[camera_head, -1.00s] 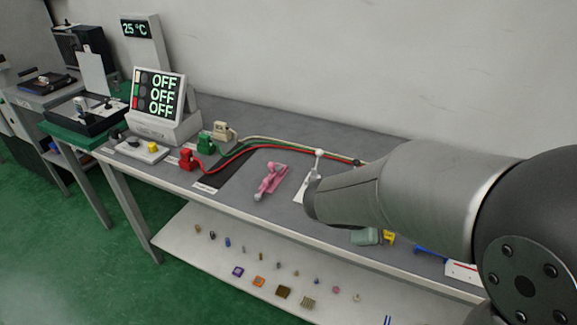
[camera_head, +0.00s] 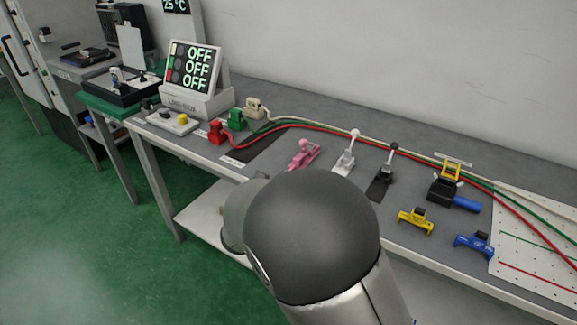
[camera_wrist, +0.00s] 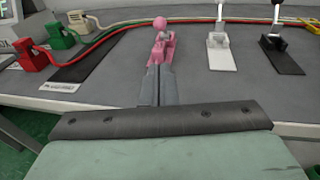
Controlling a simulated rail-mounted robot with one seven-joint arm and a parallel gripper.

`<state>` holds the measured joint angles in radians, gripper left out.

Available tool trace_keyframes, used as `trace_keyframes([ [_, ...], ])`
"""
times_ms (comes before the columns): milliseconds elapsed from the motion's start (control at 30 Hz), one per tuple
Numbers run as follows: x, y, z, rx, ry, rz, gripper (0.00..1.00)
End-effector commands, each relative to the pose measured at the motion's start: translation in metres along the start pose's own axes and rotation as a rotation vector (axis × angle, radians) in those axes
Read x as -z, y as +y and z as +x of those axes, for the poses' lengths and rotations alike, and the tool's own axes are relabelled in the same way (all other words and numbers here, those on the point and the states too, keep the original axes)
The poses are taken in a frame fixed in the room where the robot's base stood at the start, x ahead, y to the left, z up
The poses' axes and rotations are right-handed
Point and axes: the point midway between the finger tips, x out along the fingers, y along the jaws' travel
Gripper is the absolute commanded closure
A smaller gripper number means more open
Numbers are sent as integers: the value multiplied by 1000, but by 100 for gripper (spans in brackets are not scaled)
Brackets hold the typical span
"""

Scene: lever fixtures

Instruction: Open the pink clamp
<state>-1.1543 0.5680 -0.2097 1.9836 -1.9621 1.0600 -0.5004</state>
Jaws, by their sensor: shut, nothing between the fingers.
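The pink clamp (camera_head: 302,153) lies on the grey bench, left of the white and black clamps in the head view. In the wrist view the pink clamp (camera_wrist: 162,44) is straight ahead of my gripper (camera_wrist: 158,70), with its round knob toward the top. My gripper's fingers are together and empty, pointing at the clamp's near part. They overlap its lower part in the picture; I cannot tell whether they touch it. In the head view my arm hides the gripper.
A white clamp (camera_head: 346,154) and a black clamp (camera_head: 382,174) stand to the right. Red (camera_head: 216,131) and green (camera_head: 237,119) connectors stand to the left, and cables run behind the clamps. Yellow (camera_head: 415,221) and blue (camera_head: 473,245) fixtures sit farther right.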

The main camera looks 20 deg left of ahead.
Motion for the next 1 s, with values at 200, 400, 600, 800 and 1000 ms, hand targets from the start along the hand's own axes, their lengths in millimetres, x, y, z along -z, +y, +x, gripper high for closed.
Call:
trace_keyframes([
  [200,0,-1,42,4,-1,0,100],
  [400,0,-2,85,4,-1,-1,100],
  [600,-9,-1,114,1,-1,1,100],
  [800,-12,-1,127,0,0,0,100],
  [1000,-13,-1,128,0,0,0,100],
])
